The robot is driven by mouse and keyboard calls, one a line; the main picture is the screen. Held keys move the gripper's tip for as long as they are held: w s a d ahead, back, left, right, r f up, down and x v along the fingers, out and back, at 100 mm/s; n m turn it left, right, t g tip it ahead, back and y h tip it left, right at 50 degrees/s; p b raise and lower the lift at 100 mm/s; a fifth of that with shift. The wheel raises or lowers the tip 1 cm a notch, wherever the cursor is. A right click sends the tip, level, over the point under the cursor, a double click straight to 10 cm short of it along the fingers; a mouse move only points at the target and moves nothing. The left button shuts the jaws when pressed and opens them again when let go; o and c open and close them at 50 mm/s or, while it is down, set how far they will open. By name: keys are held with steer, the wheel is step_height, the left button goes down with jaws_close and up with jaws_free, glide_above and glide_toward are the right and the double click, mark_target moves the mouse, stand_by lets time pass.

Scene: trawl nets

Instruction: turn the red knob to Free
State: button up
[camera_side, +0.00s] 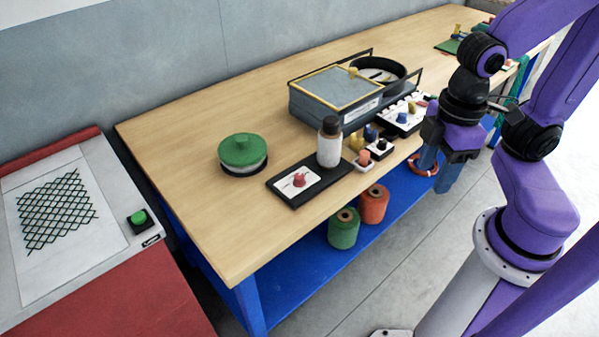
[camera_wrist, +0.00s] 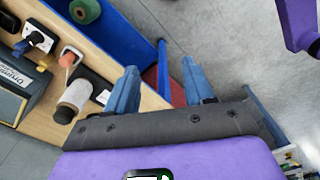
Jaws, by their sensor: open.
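The red knob (camera_side: 299,180) sits on a white plate fixed to a black base (camera_side: 291,201) near the front edge of the wooden bench. The plate's markings are too small to read. My gripper (camera_side: 437,178) is open and empty, well to the right of the knob, beyond the bench's front edge. The red knob cannot be made out in the wrist view.
A white bottle (camera_side: 329,146) with a dark cap stands close beside the knob. A small box with an orange-red knob (camera_side: 364,158) and other switches lie to its right. A green lidded round container (camera_side: 243,152) is at left. Spools (camera_side: 344,228) sit on the blue lower shelf.

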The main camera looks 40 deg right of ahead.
steer(key=w+a+r+m, duration=0.1)
steer(key=w+a+m, duration=0.2)
steer(key=w+m, duration=0.35)
steer(key=w+a+r+m, duration=0.1)
steer(key=w+a+m, duration=0.2)
steer(key=w+m, duration=0.35)
steer(key=m, duration=0.9)
glide_toward(299, 175)
step_height(299, 175, down, 9)
steer(key=shift+a+r, duration=0.15)
jaws_close()
